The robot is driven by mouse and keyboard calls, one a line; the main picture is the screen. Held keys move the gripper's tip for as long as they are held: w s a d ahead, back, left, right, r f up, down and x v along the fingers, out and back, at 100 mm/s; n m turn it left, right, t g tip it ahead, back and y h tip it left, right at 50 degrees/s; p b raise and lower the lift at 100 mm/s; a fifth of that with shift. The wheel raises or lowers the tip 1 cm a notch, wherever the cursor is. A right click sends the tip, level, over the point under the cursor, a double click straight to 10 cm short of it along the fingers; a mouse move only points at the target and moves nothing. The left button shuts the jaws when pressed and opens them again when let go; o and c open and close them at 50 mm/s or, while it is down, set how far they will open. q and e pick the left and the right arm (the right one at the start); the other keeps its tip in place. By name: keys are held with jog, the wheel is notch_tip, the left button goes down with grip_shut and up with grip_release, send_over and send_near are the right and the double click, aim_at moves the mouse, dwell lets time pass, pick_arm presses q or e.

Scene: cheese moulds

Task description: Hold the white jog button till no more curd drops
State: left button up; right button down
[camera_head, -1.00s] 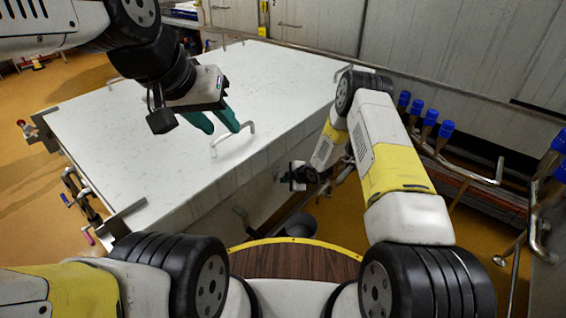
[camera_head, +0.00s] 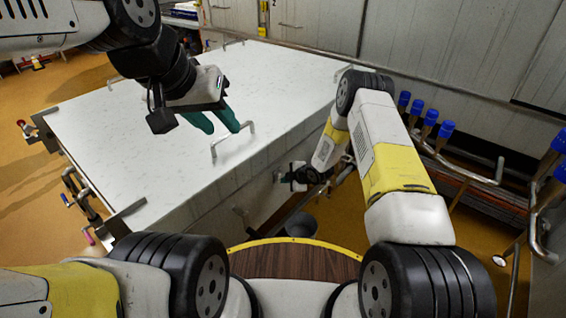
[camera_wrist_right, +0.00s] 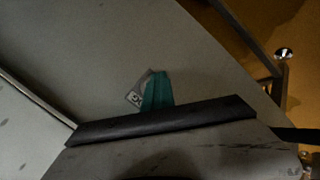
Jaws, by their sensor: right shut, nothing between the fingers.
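My right gripper (camera_wrist_right: 158,92) is shut, its teal fingers together, against or very near a grey panel. A small grey plate with markings (camera_wrist_right: 135,98) shows beside the fingertips; part of it is hidden behind them. I cannot make out the white jog button; the fingers may cover it. In the head view my right gripper (camera_head: 284,178) is low at the side of the large white-topped vat, its fingers hardly visible. My left gripper (camera_head: 224,127) is open and empty above the white top. No curd is visible falling.
The white top (camera_head: 120,130) has a metal handle (camera_head: 232,140) near its right edge. A grey bucket (camera_head: 300,224) stands on the floor below my right gripper. Blue-capped pipes (camera_head: 430,120) line the wall at right.

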jog(key=shift+s+d, duration=0.45)
jog(key=shift+d, duration=0.15)
jog(key=shift+s+d, duration=0.75)
jog(key=shift+d, duration=0.3)
jog(key=shift+s+d, duration=0.7)
jog(key=shift+d, duration=0.3)
